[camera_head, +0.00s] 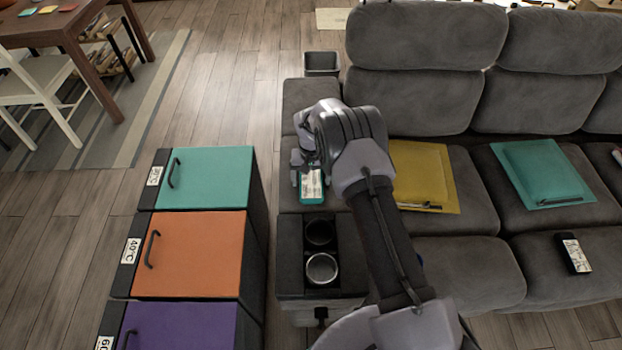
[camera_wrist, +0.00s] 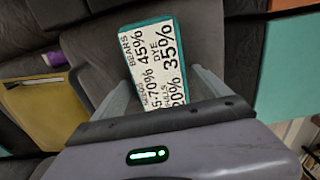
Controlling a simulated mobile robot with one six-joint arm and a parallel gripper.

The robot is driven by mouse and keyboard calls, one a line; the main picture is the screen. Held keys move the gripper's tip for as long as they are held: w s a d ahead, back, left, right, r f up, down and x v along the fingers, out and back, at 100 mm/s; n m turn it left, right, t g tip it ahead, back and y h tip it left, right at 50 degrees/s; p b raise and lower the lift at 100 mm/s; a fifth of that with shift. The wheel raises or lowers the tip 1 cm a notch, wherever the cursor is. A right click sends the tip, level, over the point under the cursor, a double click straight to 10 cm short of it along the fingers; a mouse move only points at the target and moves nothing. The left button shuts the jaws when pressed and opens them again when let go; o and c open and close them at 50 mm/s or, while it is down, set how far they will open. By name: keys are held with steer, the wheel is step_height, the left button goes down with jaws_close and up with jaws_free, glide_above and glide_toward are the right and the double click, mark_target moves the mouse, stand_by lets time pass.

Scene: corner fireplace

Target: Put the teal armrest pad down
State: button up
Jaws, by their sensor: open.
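The teal armrest pad (camera_head: 312,187) is a small teal block with a white printed label on top. It appears to lie on the grey sofa armrest (camera_head: 296,200), behind the cup holders. In the wrist view the pad (camera_wrist: 150,24) shows its label facing up, with percentages printed on it. My gripper (camera_head: 307,166) is over the armrest at the pad's far end. In the wrist view its open fingers (camera_wrist: 165,88) stand on either side of the pad's near part. My gripper body hides the pad's near end there; I cannot tell if the fingers touch it.
Two cup holders (camera_head: 322,268) sit in the console in front. A yellow cushion (camera_head: 425,178) and a teal cushion (camera_head: 543,172) lie on the sofa seats. A cabinet with teal (camera_head: 212,180), orange (camera_head: 200,252) and purple (camera_head: 180,325) tops stands left, across a gap.

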step_height(320, 180, up, 13)
steer(key=p, duration=0.5)
step_height(320, 180, up, 9)
glide_above(311, 179)
steer(key=d, duration=0.1)
steer(key=s+d+r+m+t+y, duration=0.15)
steer(key=s+r, duration=0.25)
steer(key=r, duration=0.4)
steer(key=s+d+r+t+h, duration=0.1)
steer(key=s+d+r, duration=0.1)
steer(key=s+r, duration=0.45)
steer(key=s+d+r+m+t+y, duration=0.1)
steer(key=s+d+r+m+t, duration=0.15)
steer(key=s+r, duration=0.75)
steer(key=s+d, duration=0.1)
steer(key=s, duration=1.3)
steer(key=shift+s+f+t+b, duration=0.2)
steer(key=shift+f+t+b, duration=0.1)
steer(key=shift+f+t, duration=0.1)
steer(key=shift+d+y, duration=0.1)
steer(key=shift+y, duration=0.15)
